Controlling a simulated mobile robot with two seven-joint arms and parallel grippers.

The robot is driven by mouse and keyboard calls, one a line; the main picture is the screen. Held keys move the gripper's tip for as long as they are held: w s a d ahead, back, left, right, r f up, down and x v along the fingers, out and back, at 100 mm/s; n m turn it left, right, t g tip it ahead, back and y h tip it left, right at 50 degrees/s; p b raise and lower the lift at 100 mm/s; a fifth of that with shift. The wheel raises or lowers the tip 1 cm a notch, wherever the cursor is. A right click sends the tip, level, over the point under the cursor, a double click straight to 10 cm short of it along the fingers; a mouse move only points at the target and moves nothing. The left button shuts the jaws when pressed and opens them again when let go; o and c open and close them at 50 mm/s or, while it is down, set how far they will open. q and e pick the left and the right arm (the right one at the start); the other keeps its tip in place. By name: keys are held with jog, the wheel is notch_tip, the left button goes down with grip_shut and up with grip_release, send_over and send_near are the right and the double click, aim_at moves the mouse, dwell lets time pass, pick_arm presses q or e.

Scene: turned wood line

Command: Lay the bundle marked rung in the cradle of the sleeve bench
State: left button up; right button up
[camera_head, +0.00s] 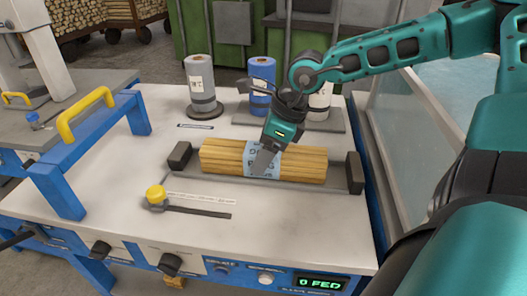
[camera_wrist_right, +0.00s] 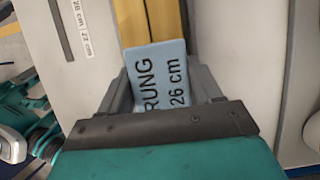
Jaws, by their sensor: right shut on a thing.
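The wooden bundle (camera_head: 220,154) is a row of pale sticks with a light blue band around its middle. In the right wrist view the band (camera_wrist_right: 158,70) reads "RUNG 26 cm". The bundle lies lengthwise along the grey cradle (camera_head: 341,178) of the bench, between its two dark end blocks. I cannot tell whether it rests fully on the cradle floor. My right gripper (camera_head: 263,163) comes down from above and is shut on the bundle at the band; it also shows in the right wrist view (camera_wrist_right: 165,88). My left gripper is not in view.
Three film rolls stand behind the cradle: grey-white (camera_head: 201,82), blue (camera_head: 262,82) and white (camera_head: 319,98). A yellow-knobbed lever (camera_head: 156,195) lies in front. The front panel display (camera_head: 320,283) reads "0 FED".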

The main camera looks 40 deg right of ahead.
jog(key=shift+f, duration=0.2)
jog(key=o, duration=1.4)
jog(key=shift+r, duration=0.15)
